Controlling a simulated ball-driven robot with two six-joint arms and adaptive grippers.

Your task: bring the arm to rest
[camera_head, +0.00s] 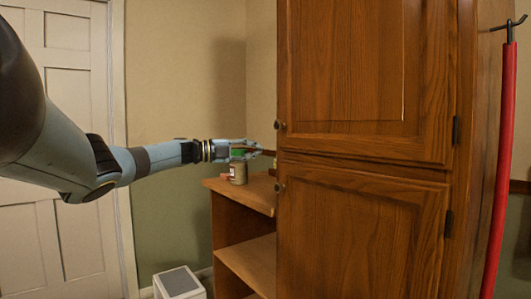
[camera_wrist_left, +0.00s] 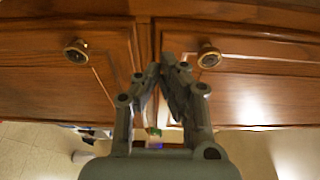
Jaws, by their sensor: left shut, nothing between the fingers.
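My left arm reaches in from the left in the head view, roughly level. My left gripper (camera_head: 258,148) is at its end, beside the left edge of the tall wooden cabinet (camera_head: 365,150) and above a low counter (camera_head: 262,192). In the left wrist view the fingers of the gripper (camera_wrist_left: 163,66) are together with nothing between them. They point at the gap between two wooden doors, with a knob (camera_wrist_left: 76,51) to the left and another knob (camera_wrist_left: 208,55) to the right. I cannot tell whether the fingertips touch the wood. My right gripper is not in view.
A tin can (camera_head: 238,173) stands on the counter just below the gripper, with a green item (camera_head: 237,153) by it, partly hidden. An open shelf (camera_head: 250,260) lies below. A white bin (camera_head: 179,284) stands on the floor. A red pole (camera_head: 502,170) hangs at the right.

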